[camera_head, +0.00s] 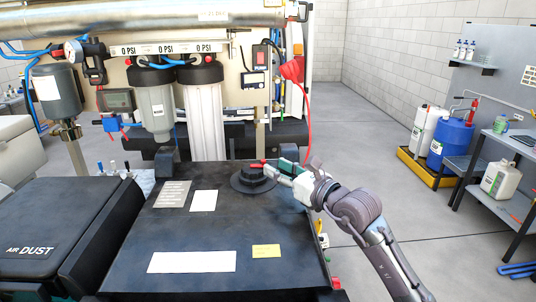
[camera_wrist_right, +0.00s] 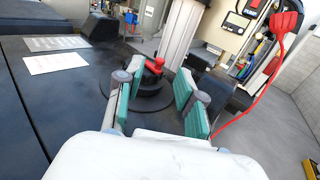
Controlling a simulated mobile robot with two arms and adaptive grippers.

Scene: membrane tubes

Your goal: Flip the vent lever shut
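The vent lever (camera_wrist_right: 154,66) is a small red handle on top of a black round cap (camera_wrist_right: 150,84), which sits on the dark flat panel. In the head view, the red lever (camera_head: 257,164) shows just left of my right gripper, above the black cap (camera_head: 250,180). My right gripper (camera_head: 280,167) reaches in from the right, with its fingertips close to the lever. In the right wrist view, its two green-padded fingers (camera_wrist_right: 158,84) are spread apart, with the lever ahead between them. I cannot tell if either finger touches it. My left gripper is not in view.
White labels (camera_head: 192,262) and a yellow label (camera_head: 266,251) lie on the dark panel (camera_head: 200,232). Behind it stand filter housings (camera_head: 204,110) and a red plug with a hanging cord (camera_head: 292,70).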

